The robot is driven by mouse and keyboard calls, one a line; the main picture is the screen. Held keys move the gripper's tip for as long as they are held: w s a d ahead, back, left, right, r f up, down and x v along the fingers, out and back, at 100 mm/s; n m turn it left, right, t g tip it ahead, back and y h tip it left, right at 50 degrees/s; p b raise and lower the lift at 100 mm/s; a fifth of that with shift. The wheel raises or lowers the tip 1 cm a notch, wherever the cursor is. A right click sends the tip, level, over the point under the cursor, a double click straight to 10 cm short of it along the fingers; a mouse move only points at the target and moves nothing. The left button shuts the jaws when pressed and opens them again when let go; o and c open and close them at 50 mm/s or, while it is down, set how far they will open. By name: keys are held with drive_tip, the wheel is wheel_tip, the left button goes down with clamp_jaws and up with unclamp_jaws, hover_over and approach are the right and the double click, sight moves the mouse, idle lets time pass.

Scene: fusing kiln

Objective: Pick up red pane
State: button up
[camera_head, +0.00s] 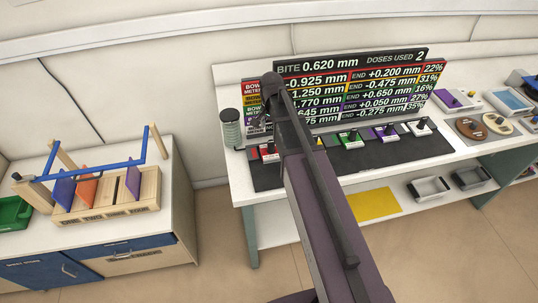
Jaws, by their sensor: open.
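An orange-red pane (88,191), the only reddish one I see, stands upright in a wooden slotted rack (108,216) on the left cabinet. It is between a purple pane (63,193) on its left and another purple pane (133,181) on its right. A blue bar frame (92,168) passes over the rack and crosses in front of part of the panes. My arm rises from the bottom middle across the right bench, well right of the rack. No gripper fingers can be made out.
A green bin (14,213) sits left of the rack. The right bench holds a black readout board (350,88), several small switch boxes and a grey-green cylinder (231,128). Open floor separates cabinet and bench.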

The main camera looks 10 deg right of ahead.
sight(271, 142)
drive_tip(key=shift+f+b, duration=1.8)
drive_tip(key=shift+f, duration=0.25)
drive_tip(key=shift+s+f+b, duration=0.15)
drive_tip(key=shift+f+b, duration=2.45)
clamp_jaws()
